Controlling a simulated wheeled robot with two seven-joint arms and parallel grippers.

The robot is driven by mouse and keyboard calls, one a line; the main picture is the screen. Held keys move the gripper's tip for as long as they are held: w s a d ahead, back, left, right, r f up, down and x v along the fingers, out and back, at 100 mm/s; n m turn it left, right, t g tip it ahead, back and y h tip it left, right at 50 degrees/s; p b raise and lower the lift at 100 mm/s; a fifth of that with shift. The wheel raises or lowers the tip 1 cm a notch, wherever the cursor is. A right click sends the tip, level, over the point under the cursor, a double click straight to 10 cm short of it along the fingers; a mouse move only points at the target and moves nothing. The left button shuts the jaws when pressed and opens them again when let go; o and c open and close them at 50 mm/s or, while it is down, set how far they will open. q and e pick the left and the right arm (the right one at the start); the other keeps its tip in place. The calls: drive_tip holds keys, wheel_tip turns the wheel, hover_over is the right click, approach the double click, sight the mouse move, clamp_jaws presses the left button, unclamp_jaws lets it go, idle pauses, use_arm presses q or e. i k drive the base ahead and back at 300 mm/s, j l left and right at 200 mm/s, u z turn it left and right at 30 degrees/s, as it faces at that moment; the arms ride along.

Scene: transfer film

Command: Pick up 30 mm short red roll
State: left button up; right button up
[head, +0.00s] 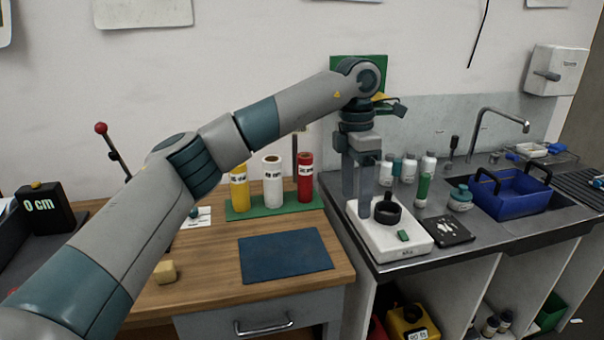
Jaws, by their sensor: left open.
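A red roll (305,178) with a white label stands upright at the right end of a green stand (272,207) on the wooden bench. The label is too small to read. A yellow roll (239,190) and a white roll (272,182) stand to its left on the same stand. My left gripper (357,204) points down with its fingers apart, to the right of the red roll. In the picture its fingertips overlap a white scale (378,236) with a black ring (387,212); I cannot tell the height between them. Nothing shows between the fingers. My right gripper is not in view.
A blue mat (286,255) and a small tan block (165,272) lie on the wooden bench (210,275). Several bottles (428,166) stand behind the scale. A blue basket (510,195) sits by the sink. My left arm crosses above the bench's left part.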

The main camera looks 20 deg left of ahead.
sight(305, 160)
drive_tip(key=i+j, duration=1)
